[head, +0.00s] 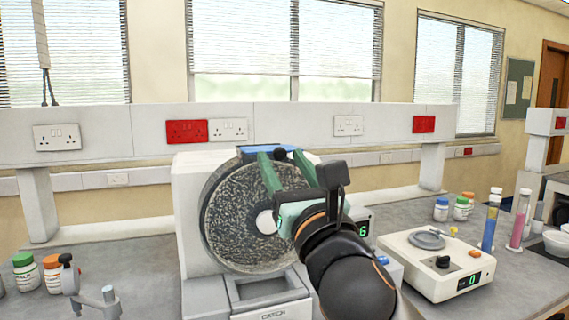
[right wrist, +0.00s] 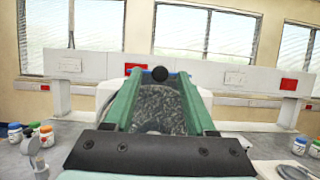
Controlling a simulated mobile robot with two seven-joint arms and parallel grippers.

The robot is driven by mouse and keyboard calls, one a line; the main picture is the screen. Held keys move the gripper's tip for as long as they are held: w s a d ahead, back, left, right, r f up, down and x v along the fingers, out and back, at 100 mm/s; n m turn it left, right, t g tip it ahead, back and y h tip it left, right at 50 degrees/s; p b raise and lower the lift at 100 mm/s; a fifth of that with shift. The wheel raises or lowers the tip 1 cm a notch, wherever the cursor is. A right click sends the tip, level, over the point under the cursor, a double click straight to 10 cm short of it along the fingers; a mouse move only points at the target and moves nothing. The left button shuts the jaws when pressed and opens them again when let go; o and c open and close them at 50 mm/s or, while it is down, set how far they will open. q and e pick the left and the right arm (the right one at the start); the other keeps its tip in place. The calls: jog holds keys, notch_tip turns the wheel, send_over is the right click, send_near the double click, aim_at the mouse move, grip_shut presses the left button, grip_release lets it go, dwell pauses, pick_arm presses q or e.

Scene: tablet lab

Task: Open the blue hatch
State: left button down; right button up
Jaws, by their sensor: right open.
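The blue hatch (head: 252,150) is a thin blue strip on top of a white machine with a round, dark speckled drum (head: 235,220). It looks closed, though it is seen nearly edge-on. A black ball knob (head: 280,154) is at the hatch and also shows in the right wrist view (right wrist: 160,73). My right gripper (head: 281,156) is open, its two green fingers reaching up to the hatch with a tip on each side of the knob. In the right wrist view the fingertips (right wrist: 158,75) stand apart with the knob between them. I cannot tell whether they touch it. My left gripper is not in view.
A white balance (head: 437,262) stands right of the machine, near blue and pink cylinders (head: 490,225). Bottles (head: 27,272) and a grey tap-like fitting (head: 95,303) are at the left. A raised shelf with sockets (head: 290,125) runs behind the machine.

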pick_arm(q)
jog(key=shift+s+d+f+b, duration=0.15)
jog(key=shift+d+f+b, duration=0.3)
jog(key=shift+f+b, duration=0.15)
pick_arm(e)
jog(key=v, duration=1.2)
jog(key=shift+s, duration=0.25)
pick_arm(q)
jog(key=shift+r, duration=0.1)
pick_arm(e)
jog(key=shift+d+f, duration=0.1)
